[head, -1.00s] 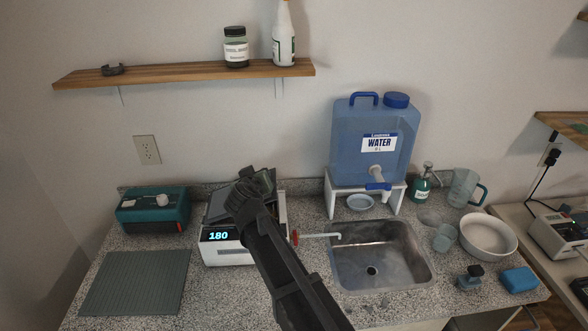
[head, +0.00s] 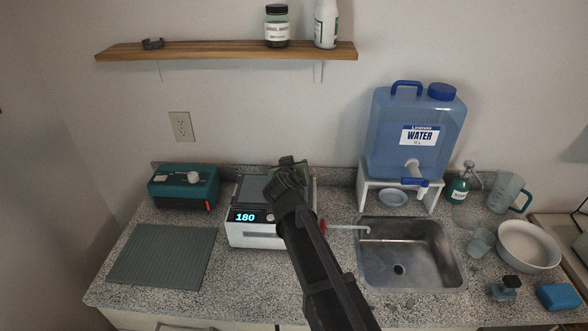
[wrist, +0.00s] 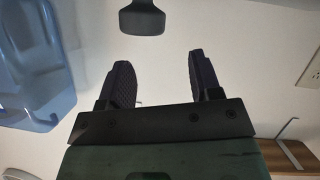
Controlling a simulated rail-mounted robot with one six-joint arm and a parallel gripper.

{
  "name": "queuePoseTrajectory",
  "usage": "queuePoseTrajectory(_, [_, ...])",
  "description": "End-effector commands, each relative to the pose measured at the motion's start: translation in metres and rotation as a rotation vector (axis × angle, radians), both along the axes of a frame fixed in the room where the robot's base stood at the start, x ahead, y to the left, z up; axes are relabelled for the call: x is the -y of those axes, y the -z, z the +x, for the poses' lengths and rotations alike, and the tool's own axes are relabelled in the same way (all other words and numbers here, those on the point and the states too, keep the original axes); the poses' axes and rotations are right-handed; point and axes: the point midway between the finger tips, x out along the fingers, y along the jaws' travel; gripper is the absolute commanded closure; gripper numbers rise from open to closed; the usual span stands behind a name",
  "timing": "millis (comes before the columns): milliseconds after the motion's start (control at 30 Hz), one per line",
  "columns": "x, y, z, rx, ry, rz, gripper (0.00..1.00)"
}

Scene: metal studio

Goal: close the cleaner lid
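The cleaner (head: 258,236) is a white box with a lit display reading 180, on the counter left of the sink. A dark grey panel, seemingly its lid (head: 252,189), shows at its top. My arm hides part of it, so I cannot tell its exact angle. My gripper (head: 290,172) is over the cleaner's back right part, in front of the wall. In the wrist view, my gripper (wrist: 158,82) has its two dark fingers apart with nothing between them. I cannot tell whether the gripper touches the lid.
A teal device (head: 184,188) stands left of the cleaner, behind a grey ribbed mat (head: 162,255). The sink (head: 410,258) and blue water tank (head: 415,135) are to the right. A red-ended rod (head: 345,227) juts out between cleaner and sink. A wooden shelf (head: 205,50) is above.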

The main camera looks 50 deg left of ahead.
Motion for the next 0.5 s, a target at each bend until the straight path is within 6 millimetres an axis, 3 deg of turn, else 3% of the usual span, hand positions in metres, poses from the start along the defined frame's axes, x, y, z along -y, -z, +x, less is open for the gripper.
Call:
queuePoseTrajectory(267, [0.002,-0.001,-0.001,0.001,0.001,-0.001,0.42])
queuePoseTrajectory(500, [0.028,-0.019,-0.027,0.000,-0.001,-0.001,0.42])
